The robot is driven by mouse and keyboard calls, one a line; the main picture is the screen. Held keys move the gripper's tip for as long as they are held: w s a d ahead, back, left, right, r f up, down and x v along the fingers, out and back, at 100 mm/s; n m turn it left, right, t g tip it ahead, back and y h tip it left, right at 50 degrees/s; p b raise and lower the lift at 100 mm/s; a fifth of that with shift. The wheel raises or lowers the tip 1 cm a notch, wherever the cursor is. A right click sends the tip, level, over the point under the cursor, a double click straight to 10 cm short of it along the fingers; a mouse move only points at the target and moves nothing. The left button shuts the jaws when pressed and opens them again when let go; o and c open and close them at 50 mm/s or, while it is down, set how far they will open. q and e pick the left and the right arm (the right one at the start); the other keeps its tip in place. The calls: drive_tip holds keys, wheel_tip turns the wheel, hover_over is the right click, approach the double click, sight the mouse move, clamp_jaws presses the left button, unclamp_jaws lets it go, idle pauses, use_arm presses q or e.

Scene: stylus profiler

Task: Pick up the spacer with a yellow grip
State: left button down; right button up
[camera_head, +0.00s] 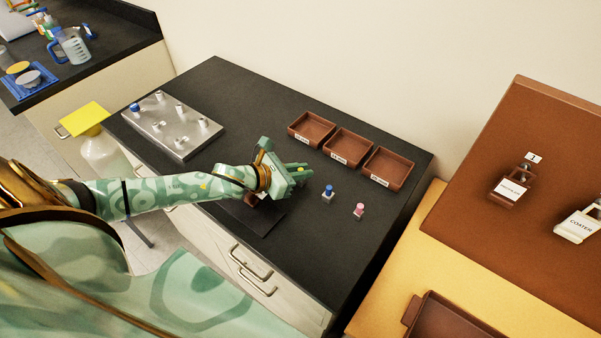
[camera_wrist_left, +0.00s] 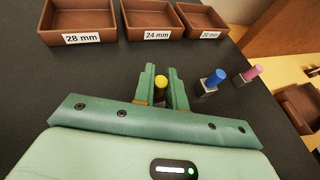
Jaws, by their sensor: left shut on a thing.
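The spacer with a yellow grip (camera_wrist_left: 160,82) is between the two green fingers of my left gripper (camera_wrist_left: 161,88) in the left wrist view, and the fingers are shut on it. In the head view my left gripper (camera_head: 300,173) is low over the black bench, with a bit of yellow (camera_head: 300,169) showing at its fingers. The spacer's lower part is hidden, so I cannot tell whether it touches the bench. A spacer with a blue grip (camera_head: 328,192) and one with a pink grip (camera_head: 359,210) stand to the right. My right gripper does not show.
Brown trays labelled 28 mm (camera_wrist_left: 80,22), 24 mm (camera_wrist_left: 150,20) and a third (camera_wrist_left: 201,20) stand beyond the gripper. A metal plate (camera_head: 150,131) with several posts is at the bench's left. Bare black bench (camera_head: 250,100) lies between plate and trays.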

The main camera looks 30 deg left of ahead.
use_arm(q)
wheel_tip(320, 180, up, 3)
drive_tip(key=shift+f+p, duration=0.2)
drive_tip(key=shift+p, duration=0.1)
drive_tip(key=s+d+r+p, duration=0.3)
drive_tip(key=s+d+r, duration=0.3)
drive_tip(key=s+r, duration=0.4)
drive_tip(key=shift+s+d, duration=0.4)
drive_tip(key=shift+s, duration=0.75)
